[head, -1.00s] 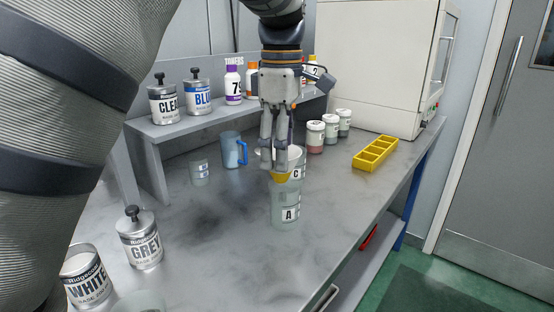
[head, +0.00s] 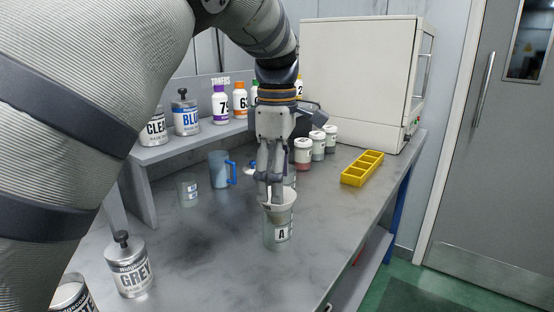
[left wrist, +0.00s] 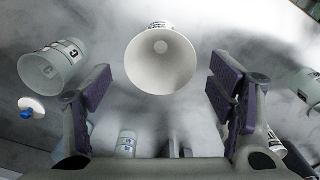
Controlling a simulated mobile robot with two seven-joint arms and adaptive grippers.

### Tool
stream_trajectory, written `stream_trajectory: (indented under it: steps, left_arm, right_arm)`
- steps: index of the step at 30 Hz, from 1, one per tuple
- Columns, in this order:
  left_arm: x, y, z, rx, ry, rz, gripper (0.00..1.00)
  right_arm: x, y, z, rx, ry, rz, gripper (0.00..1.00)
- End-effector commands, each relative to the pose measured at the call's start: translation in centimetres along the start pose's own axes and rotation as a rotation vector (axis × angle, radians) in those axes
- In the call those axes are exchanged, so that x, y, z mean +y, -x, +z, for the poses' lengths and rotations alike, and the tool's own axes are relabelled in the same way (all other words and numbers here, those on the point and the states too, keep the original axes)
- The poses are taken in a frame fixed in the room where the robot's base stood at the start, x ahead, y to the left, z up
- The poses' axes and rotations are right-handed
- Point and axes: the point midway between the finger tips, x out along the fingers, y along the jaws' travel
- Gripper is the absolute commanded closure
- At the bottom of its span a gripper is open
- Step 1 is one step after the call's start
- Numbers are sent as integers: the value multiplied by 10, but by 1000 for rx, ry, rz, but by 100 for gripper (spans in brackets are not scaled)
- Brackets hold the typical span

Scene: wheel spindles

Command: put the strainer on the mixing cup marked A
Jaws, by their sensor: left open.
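The white cone-shaped strainer (head: 283,199) sits point-down in the mouth of the clear mixing cup marked A (head: 279,236), which stands upright on the bench. In the left wrist view the strainer (left wrist: 160,60) shows its round open top and pale inside. My left gripper (head: 270,196) is at the strainer's rim, pointing down. Its fingers stand wide apart in the wrist view, with the strainer between and beyond them, not gripped. A cup marked C (left wrist: 51,66) is at the left of the wrist view; in the head view my gripper mostly hides it. My right gripper is out of view.
A blue-handled jug (head: 220,169) and a small clear cup (head: 188,190) stand left of the gripper. The grey tin (head: 130,267) is at front left. Several lidded jars (head: 303,154) and a yellow tray (head: 362,168) are behind right. The bench right of cup A is clear.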

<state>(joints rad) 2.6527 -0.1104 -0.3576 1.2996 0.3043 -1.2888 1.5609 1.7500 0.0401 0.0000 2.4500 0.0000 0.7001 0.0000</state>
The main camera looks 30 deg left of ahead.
Motion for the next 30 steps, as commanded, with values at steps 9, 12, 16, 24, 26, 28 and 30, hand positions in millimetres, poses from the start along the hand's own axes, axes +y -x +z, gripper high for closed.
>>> stream_trajectory:
  steps: [9,12,16,24,26,28,30]
  left_arm:
    - [2,73,0,2,0,-2,23]
    - [2,90,0,1,0,-2,23]
    - [1,103,0,1,1,-2,23]
    - [0,107,0,1,1,-1,23]
    - [0,107,0,1,1,-1,23]
    - [0,107,0,1,1,-1,23]
    - [0,107,0,1,1,-1,23]
  right_arm:
    - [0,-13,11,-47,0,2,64]
    - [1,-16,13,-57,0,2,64]
    - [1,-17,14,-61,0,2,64]
    - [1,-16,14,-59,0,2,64]
    - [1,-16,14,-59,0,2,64]
    - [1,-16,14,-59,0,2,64]
    - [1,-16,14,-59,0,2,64]
